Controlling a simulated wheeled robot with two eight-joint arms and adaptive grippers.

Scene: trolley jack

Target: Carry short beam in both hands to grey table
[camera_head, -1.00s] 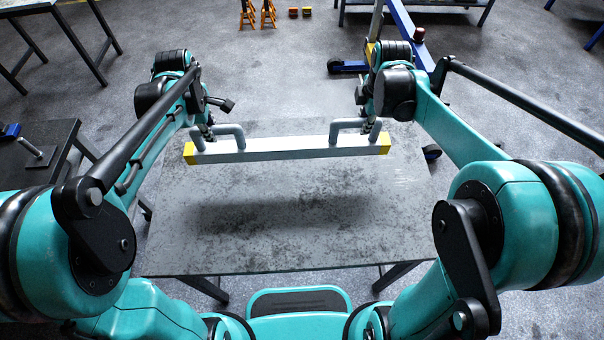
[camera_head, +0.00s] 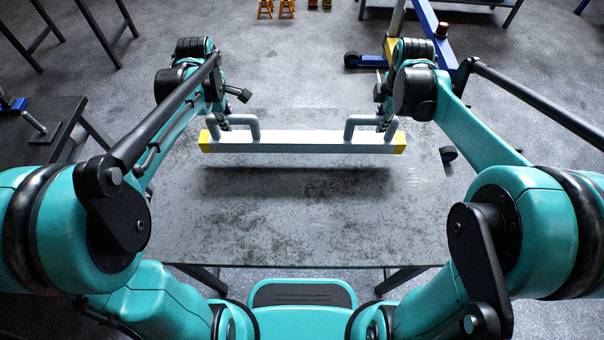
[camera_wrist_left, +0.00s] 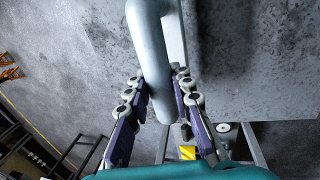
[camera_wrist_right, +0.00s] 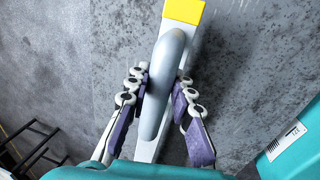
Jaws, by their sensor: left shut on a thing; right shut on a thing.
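The short beam (camera_head: 303,143) is a pale grey bar with yellow ends and two handles. It hangs level over the far half of the grey table (camera_head: 300,235), its shadow on the top just in front of it. It looks slightly above the surface. My left gripper (camera_head: 222,122) is shut on the left handle, which also shows between the fingers in the left wrist view (camera_wrist_left: 150,60). My right gripper (camera_head: 383,120) is shut on the right handle, seen in the right wrist view (camera_wrist_right: 165,80). The fingertips are partly hidden in the head view.
The tabletop is otherwise clear. A blue trolley jack (camera_head: 430,30) stands on the floor beyond the table's far right. A dark table (camera_head: 60,140) stands at the left. Orange stands (camera_head: 275,8) are on the floor at the back.

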